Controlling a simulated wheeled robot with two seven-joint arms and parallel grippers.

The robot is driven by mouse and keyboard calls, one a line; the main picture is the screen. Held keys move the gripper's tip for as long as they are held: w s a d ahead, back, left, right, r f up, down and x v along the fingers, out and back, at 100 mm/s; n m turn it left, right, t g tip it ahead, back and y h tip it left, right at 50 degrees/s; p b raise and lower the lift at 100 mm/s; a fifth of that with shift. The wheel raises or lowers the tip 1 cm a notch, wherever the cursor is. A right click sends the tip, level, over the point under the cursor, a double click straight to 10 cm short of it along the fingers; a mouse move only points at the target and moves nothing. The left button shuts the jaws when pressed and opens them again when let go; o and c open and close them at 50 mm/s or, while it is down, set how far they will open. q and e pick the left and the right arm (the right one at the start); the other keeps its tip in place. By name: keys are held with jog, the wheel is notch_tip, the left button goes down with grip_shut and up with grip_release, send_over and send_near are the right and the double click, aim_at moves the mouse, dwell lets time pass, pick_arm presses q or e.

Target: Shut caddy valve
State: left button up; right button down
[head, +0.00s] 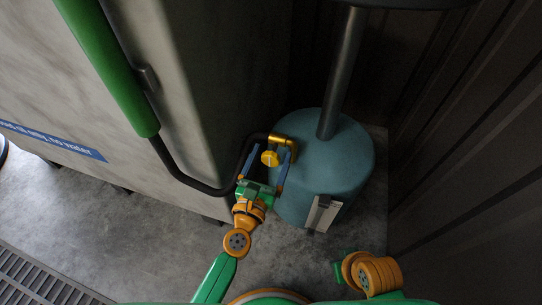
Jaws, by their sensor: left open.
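The caddy is a teal round drum (349,150) with a dark upright pole (342,80), standing on the floor at the centre right. A brass valve (284,141) with a round yellow knob (269,158) sticks out from its left side. My left gripper (266,166) is open, with one blue-grey finger on each side of the knob. From this view I cannot tell whether the fingers touch it. My right arm (371,273) shows at the lower right, with its green end partly hidden, so I cannot make out the jaws.
A black hose (190,181) loops from below a green bar (110,65) on the large grey cabinet (205,60) to the valve. A pale label or box (322,213) sits on the drum's front. A dark ribbed wall (460,130) stands close on the right. A floor grate (40,283) lies lower left.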

pick_arm(q)
jog(key=c, duration=1.4)
jog(key=shift+o, duration=0.2)
jog(key=shift+m, duration=0.9)
jog(key=m, duration=0.2)
jog(key=shift+d+m+p, duration=0.1)
jog(key=shift+m+p, duration=0.2)
jog(key=shift+p, duration=0.05)
jog(key=m+p, duration=0.1)
jog(key=m, duration=0.4)
jog(key=m+p, duration=0.1)
jog(key=m, duration=0.3)
jog(key=shift+d+f+m, duration=0.1)
jog(key=shift+m, duration=0.3)
jog(key=shift+f+m+p, duration=0.15)
jog(key=shift+m+p, duration=0.4)
jog(key=shift+m, duration=1.25)
pick_arm(e)
notch_tip(320, 180, down, 8)
jog(key=s, duration=0.1)
jog(key=shift+s+d+g, duration=0.2)
jog(key=shift+d+g, duration=0.1)
jog(key=shift+s+f, duration=0.1)
jog(key=shift+f, duration=0.05)
